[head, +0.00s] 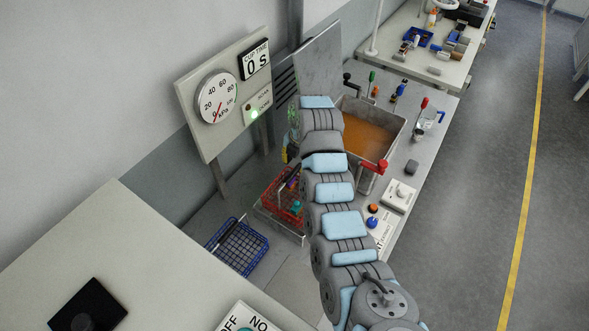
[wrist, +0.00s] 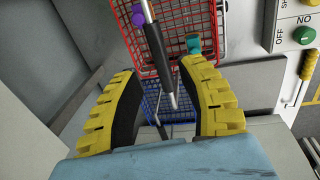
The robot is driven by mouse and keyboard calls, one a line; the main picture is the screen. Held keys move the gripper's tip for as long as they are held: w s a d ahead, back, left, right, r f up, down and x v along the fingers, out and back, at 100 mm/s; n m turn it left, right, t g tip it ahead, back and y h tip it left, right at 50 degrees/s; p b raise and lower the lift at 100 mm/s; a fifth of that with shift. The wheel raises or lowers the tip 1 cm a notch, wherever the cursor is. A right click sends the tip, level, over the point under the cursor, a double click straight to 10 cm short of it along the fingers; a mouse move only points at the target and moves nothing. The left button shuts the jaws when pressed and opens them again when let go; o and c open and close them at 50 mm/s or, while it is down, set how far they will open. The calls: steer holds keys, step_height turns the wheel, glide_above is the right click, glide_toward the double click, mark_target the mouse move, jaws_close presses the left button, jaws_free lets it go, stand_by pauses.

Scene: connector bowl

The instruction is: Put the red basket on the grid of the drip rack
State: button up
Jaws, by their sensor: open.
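The red basket (head: 270,207) sits in a grey metal tub left of my arm in the head view, with purple and teal items inside. It also shows at the top of the wrist view (wrist: 208,45). A rod with a dark grip (wrist: 157,50), apparently its handle, runs between my fingers. My gripper (wrist: 158,72) is open, its yellow-backed fingers on either side of the rod; I cannot tell whether they touch it. In the head view my arm mostly hides the gripper. I cannot make out the drip rack's grid clearly.
A blue basket (head: 237,248) stands left of the tub and shows below the red one in the wrist view (wrist: 180,101). A tank of orange liquid (head: 368,130) is right of my arm, with a red-handled crank (head: 375,168). A gauge panel (head: 222,105) stands behind.

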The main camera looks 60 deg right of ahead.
step_height(320, 180, up, 6)
steer(key=p, duration=0.1)
steer(key=shift+s+r, duration=0.25)
steer(key=shift+s, duration=0.2)
stand_by(0.6)
